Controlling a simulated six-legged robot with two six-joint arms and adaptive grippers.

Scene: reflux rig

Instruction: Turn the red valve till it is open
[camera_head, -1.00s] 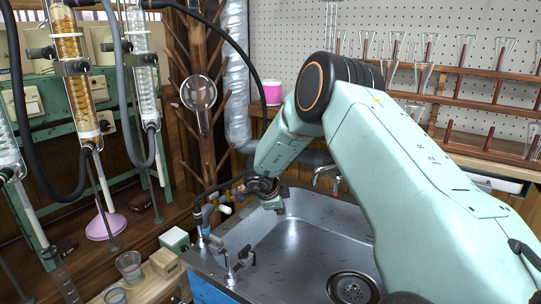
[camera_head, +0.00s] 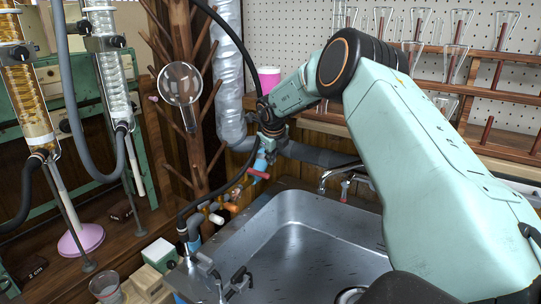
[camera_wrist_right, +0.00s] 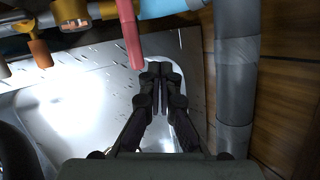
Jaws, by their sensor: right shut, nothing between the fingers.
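The red valve handle (camera_head: 258,173) sits on the pipe run at the sink's back left edge, beside a light-blue pipe section (camera_head: 262,160). In the right wrist view the red handle (camera_wrist_right: 131,36) sticks out crosswise from the pipe, just left of my fingertips. My right gripper (camera_wrist_right: 160,70) is shut and empty, apart from the handle as far as I can see. In the head view my right gripper (camera_head: 271,147) is small and partly hidden, just above the valve. My left gripper is not in view.
An orange handle (camera_head: 231,206) and a white one (camera_head: 215,218) sit along the same pipe. A grey duct (camera_wrist_right: 237,75) stands close right of my gripper. The steel sink (camera_head: 300,225) is empty; a tap (camera_head: 340,180) is at its back edge. Glassware hangs at left.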

